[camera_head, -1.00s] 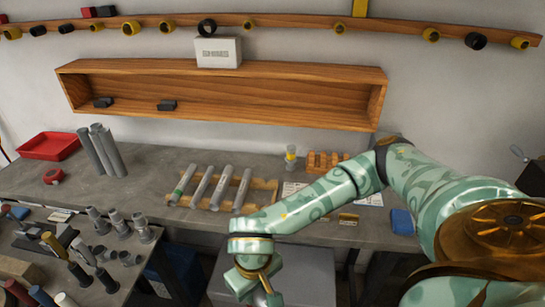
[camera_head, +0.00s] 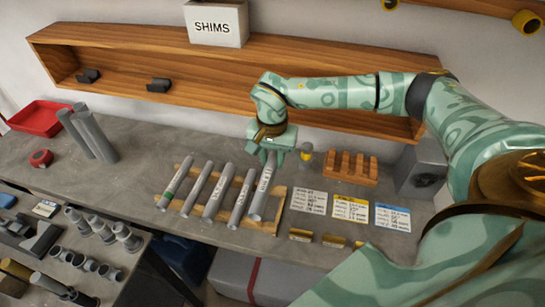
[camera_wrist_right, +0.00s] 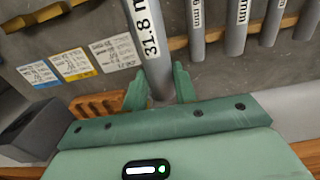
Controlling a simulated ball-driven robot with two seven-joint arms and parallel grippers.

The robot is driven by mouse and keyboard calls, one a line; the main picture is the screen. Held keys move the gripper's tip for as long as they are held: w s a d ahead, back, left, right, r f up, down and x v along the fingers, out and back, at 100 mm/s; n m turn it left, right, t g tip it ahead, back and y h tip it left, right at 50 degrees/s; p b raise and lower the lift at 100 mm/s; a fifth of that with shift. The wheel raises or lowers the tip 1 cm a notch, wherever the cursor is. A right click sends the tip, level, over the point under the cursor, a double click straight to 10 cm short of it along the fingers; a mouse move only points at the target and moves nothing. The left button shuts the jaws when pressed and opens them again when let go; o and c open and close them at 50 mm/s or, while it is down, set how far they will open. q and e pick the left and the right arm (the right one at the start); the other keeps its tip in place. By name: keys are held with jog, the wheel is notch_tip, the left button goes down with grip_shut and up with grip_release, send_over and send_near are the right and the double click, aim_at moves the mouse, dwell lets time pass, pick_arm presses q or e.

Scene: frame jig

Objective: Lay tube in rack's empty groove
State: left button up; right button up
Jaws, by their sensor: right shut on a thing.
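The grey tube (camera_head: 263,187), marked 31.8 mm in the right wrist view (camera_wrist_right: 150,38), is gripped near its far end by my right gripper (camera_head: 271,152). The gripper's green fingers (camera_wrist_right: 160,88) close on both sides of it. The tube lies along the right end of the wooden rack (camera_head: 267,225), roughly parallel to the other tubes there. Whether it rests in the groove or hovers just above cannot be told. Several labelled grey tubes (camera_head: 214,189) lie side by side in the rack to its left. My left gripper is not in view.
Label cards (camera_head: 350,209) lie right of the rack, with a small notched wooden block (camera_head: 349,167) behind them. A long wooden shelf (camera_head: 130,60) runs along the wall behind. Grey upright tubes (camera_head: 88,135) and a red tray (camera_head: 38,118) stand at left.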

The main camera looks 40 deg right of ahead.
notch_tip(320, 180, down, 3)
jog(key=shift+w+d+r+b, duration=0.1)
jog(key=shift+b, duration=0.95)
notch_tip(320, 180, down, 2)
jog(key=shift+f+b, duration=0.2)
jog(key=shift+b, duration=0.95)
jog(key=shift+f, duration=0.65)
jog(key=shift+f+b, duration=1)
jog(key=shift+f, duration=0.85)
jog(key=o, duration=1)
notch_tip(320, 180, up, 9)
jog(key=p, duration=0.8)
jog(key=shift+r, duration=0.15)
